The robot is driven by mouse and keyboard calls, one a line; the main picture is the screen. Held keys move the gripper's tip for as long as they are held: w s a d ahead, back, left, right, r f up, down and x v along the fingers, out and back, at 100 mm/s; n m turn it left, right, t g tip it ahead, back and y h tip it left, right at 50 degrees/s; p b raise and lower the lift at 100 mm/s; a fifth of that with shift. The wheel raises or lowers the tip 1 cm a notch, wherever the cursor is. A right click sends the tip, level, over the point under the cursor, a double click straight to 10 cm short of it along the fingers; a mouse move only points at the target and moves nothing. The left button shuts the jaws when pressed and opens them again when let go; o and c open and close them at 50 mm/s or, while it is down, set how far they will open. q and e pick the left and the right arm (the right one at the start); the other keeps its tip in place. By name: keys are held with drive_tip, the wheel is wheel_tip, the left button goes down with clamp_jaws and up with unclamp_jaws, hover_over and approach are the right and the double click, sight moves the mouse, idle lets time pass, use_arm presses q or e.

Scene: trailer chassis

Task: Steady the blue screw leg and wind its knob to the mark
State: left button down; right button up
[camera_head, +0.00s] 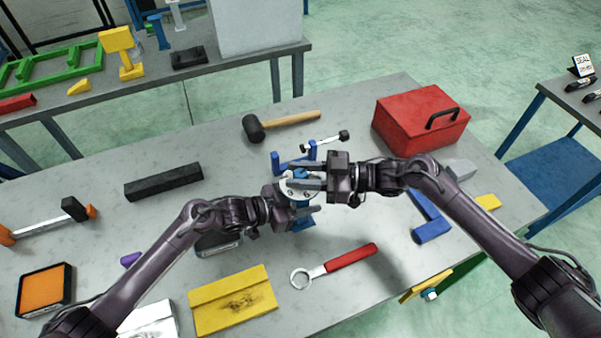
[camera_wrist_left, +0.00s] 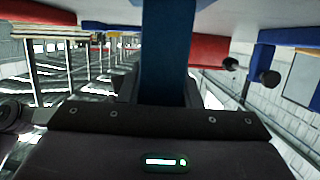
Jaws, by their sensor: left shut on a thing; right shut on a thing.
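The blue screw leg (camera_head: 303,223) stands near the middle of the bench, largely covered by my two grippers. A pale round disc with dark dots, which looks like its knob (camera_head: 289,191), shows at its top. My left gripper (camera_head: 305,211) is shut on the leg's blue post, below the disc. The left wrist view shows the blue post (camera_wrist_left: 166,50) upright at that gripper. My right gripper (camera_head: 299,175) comes in from the right, above the left one, and is shut at the knob. The mark cannot be made out.
A rubber mallet (camera_head: 290,123) and a red toolbox (camera_head: 420,118) lie behind. A black bar (camera_head: 163,182) is to the left. A red-handled ring wrench (camera_head: 335,265) and a yellow plate (camera_head: 231,301) lie in front. Blue brackets (camera_head: 430,218) are to the right.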

use_arm(q)
drive_tip(key=shift+f, duration=0.1)
use_arm(e)
drive_tip(key=shift+s+f+m+t, duration=0.1)
drive_tip(key=shift+s+m+t, duration=0.05)
drive_tip(key=shift+m+t, duration=0.2)
use_arm(q)
drive_tip(key=shift+s, duration=0.1)
use_arm(e)
drive_tip(key=shift+s+m+t, duration=0.1)
drive_tip(key=shift+m+t, duration=0.45)
drive_tip(key=shift+t, duration=0.3)
drive_tip(key=m+t, duration=0.1)
drive_tip(key=t, duration=0.1)
drive_tip(key=m+t+h, duration=0.1)
drive_tip(key=t, duration=0.1)
drive_tip(key=shift+a+h, duration=0.1)
drive_tip(key=shift+h, duration=0.2)
drive_tip(key=m+t+h, duration=0.4)
drive_tip(key=m+t, duration=0.1)
drive_tip(key=t, duration=0.1)
drive_tip(key=shift+m+t+h, duration=0.3)
drive_tip(key=shift+m+h, duration=0.1)
drive_tip(key=shift+h, duration=0.1)
drive_tip(key=o, duration=1)
drive_tip(key=shift+w, duration=0.2)
drive_tip(key=shift+c, duration=0.2)
